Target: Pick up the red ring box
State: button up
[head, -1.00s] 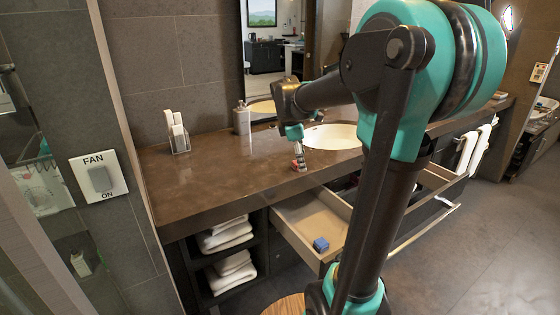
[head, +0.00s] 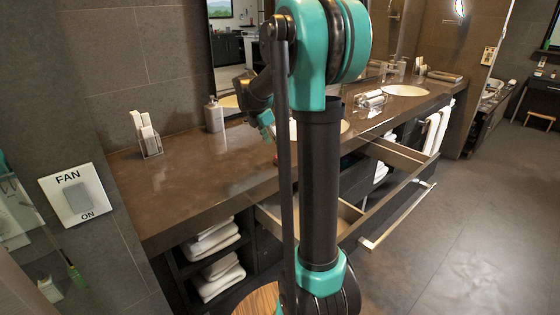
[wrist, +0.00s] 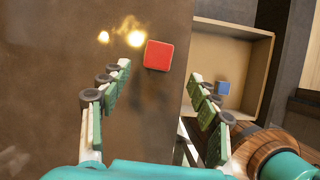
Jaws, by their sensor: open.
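The red ring box (wrist: 159,55) rests on the brown countertop (wrist: 50,60) close to its edge, as the wrist view shows. My gripper (wrist: 160,74) is open and empty above the counter, with its two green-padded fingers spread to left and right. The box lies just beyond the fingertips, in line with the gap between them, and is not gripped. In the head view my gripper (head: 267,125) is partly visible over the counter.
A soap dispenser (head: 214,115) and a clear holder (head: 150,145) stand at the back of the counter. Rolled towels (head: 372,99) lie farther right. The counter's left front is clear.

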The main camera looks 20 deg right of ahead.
aim_at(280, 156)
jog(key=shift+w+x, duration=0.1)
jog(key=shift+x, duration=1.65)
jog(key=shift+w+x, duration=0.15)
jog(key=shift+x, duration=1.55)
jog(key=shift+d, duration=0.1)
jog(key=c, duration=1.1)
jog(key=shift+r, duration=0.1)
jog(key=shift+c, duration=0.2)
